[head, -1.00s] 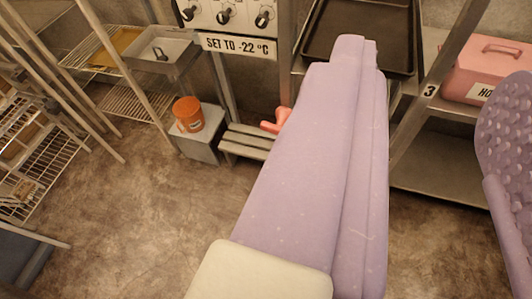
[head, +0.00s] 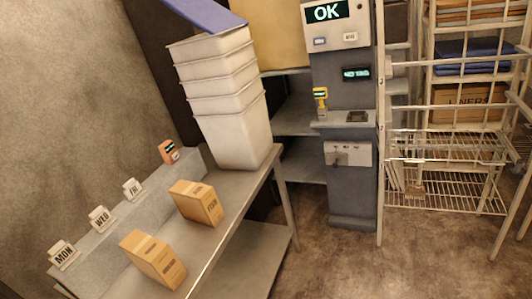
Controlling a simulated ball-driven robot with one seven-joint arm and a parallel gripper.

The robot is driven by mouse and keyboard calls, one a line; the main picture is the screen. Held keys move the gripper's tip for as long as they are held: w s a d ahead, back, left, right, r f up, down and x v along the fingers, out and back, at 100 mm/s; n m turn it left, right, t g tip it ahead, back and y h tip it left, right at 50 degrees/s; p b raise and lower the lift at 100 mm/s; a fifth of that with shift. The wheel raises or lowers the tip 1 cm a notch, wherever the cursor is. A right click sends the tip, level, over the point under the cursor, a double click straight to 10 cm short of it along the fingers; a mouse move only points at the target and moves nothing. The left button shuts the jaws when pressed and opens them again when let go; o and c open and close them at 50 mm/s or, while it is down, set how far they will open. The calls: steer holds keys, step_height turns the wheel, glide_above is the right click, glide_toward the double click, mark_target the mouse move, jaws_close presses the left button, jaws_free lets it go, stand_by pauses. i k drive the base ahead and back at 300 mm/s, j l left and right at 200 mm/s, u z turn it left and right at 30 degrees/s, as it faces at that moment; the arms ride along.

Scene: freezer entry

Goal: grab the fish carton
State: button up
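Two small tan cartons stand on the metal bench at the lower left. The farther carton (head: 196,204) has short dark print on its right face, too small to read surely. The nearer carton (head: 153,260) has dark print bands on its side. I cannot tell from the print which one is the fish carton. Both stand apart from each other, with nothing gripping them. My gripper is not in view.
Day signs MON (head: 63,254), WED (head: 101,218) and FRI (head: 132,189) line the ledge behind the cartons. Stacked white tubs (head: 235,130) stand at the bench's far end. A grey console (head: 345,130) and wire rack (head: 450,180) stand beyond. Floor right of the bench is clear.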

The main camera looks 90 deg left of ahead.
mark_target(198, 203)
steer(key=u, duration=2.85)
steer(key=k, duration=0.6)
steer(key=u, duration=1.85)
steer(key=i+l, duration=0.15)
steer(key=l, duration=1)
steer(key=i+l+u, duration=0.1)
steer(key=l, duration=1)
steer(key=i+l, duration=0.15)
steer(key=l, duration=1)
steer(key=i+l+u, duration=0.1)
steer(key=l, duration=1.05)
